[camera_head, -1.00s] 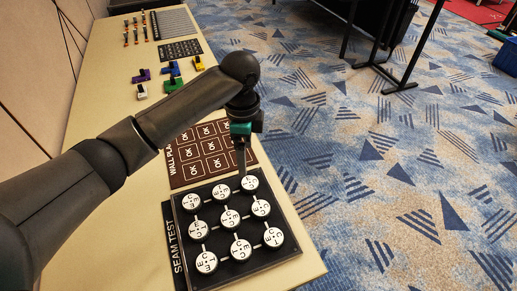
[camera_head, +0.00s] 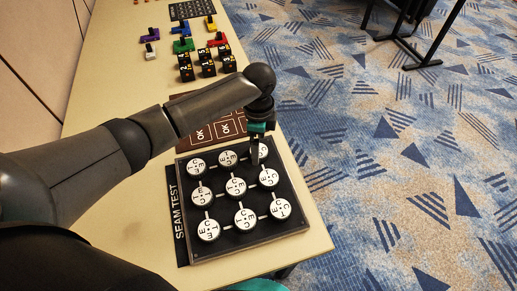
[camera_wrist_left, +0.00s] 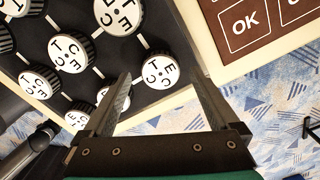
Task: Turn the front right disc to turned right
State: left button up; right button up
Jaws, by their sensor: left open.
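A black board (camera_head: 284,232) marked SEAM TEST bears several round white discs in rows, joined by pale lines. The far right corner disc (camera_head: 263,151), closest to the OK panel, is partly hidden by my left gripper (camera_head: 256,160). In the left wrist view, that disc (camera_wrist_left: 160,70) shows letters on its white face and a dark ribbed side. My left gripper (camera_wrist_left: 162,85) is open there, its fingers on either side of the disc in the picture. I cannot tell whether they touch it. My right gripper's fingers are not in view.
A brown panel with OK squares (camera_head: 229,128) lies just beyond the board, partly behind my arm. Numbered black blocks (camera_head: 207,64) and coloured pieces (camera_head: 183,45) stand farther along the table (camera_head: 112,86). Carpet (camera_head: 400,180) lies past the table's right edge.

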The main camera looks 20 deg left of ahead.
pick_arm(q)
jog(key=shift+f, duration=0.85)
jog(key=shift+c, duration=0.2)
jog(key=c, duration=1.3)
jog(key=shift+r+n+p, duration=0.2)
jog(key=shift+n+p, duration=0.3)
jog(key=shift+p, duration=0.3)
jog(key=n+p, duration=0.4)
jog(key=p, duration=0.1)
jog(key=shift+n+p, duration=0.75)
jog(key=shift+n, duration=0.25)
jog(key=n+p, duration=0.1)
jog(key=n, duration=0.1)
jog(key=shift+d+n+p, duration=0.1)
jog(key=shift+n+p, duration=0.25)
jog(key=shift+n, duration=0.05)
jog(key=n+p, duration=0.1)
jog(key=n, duration=0.1)
jog(key=shift+n, duration=0.3)
jog(key=n+p, duration=0.2)
jog(key=n, duration=0.3)
jog(key=shift+f, duration=0.1)
